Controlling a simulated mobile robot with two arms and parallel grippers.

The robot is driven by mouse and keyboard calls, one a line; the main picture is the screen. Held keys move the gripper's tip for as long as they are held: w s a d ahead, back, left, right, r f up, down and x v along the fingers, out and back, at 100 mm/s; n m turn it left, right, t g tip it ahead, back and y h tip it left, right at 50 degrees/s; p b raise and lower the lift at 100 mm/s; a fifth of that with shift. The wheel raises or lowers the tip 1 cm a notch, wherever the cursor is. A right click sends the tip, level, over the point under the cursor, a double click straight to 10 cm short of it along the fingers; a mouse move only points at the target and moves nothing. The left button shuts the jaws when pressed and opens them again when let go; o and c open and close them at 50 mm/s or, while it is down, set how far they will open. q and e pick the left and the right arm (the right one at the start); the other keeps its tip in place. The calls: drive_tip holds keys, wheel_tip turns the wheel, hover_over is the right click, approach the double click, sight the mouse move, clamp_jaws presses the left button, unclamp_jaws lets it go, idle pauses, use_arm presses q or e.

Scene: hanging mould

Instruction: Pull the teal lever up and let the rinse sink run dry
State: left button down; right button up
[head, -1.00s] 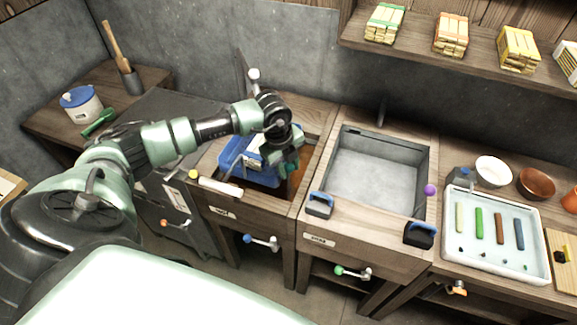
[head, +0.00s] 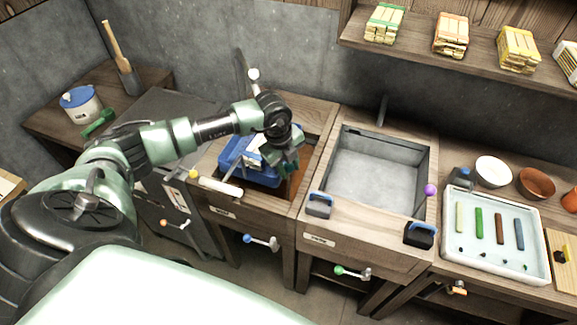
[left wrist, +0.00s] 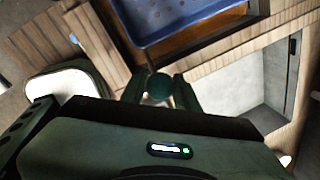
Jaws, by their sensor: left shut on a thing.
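My left gripper (head: 288,168) is low over the right side of the left vat in the head view. In the left wrist view my left gripper (left wrist: 159,88) is shut on a round dark teal knob (left wrist: 159,84), which I take for the teal lever's end. The rinse sink (head: 375,176) is the grey basin right of the vat. Its grey bottom shows, and I cannot tell whether water stands in it. It also shows at the right of the left wrist view (left wrist: 262,92). My right gripper is not in view.
A blue tray (head: 236,153) sits in the left vat, close to my gripper. Blue-handled blocks (head: 319,205) (head: 419,235) stand on the sink's front rim. A purple knob (head: 430,190) is at its right. Blue (head: 248,238) and green (head: 340,270) knobbed levers stick out in front.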

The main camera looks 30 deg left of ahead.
use_arm(q)
drive_tip(key=shift+r, duration=0.1)
wheel_tip(320, 180, up, 4)
drive_tip(key=shift+w+r+p, duration=0.1)
drive_tip(key=shift+r+p, duration=0.15)
drive_tip(key=shift+p, duration=0.8)
drive_tip(key=shift+w, duration=0.1)
drive_tip(key=c, duration=1.1)
unclamp_jaws()
drive_tip(key=shift+o, duration=0.2)
drive_tip(key=shift+s, duration=0.2)
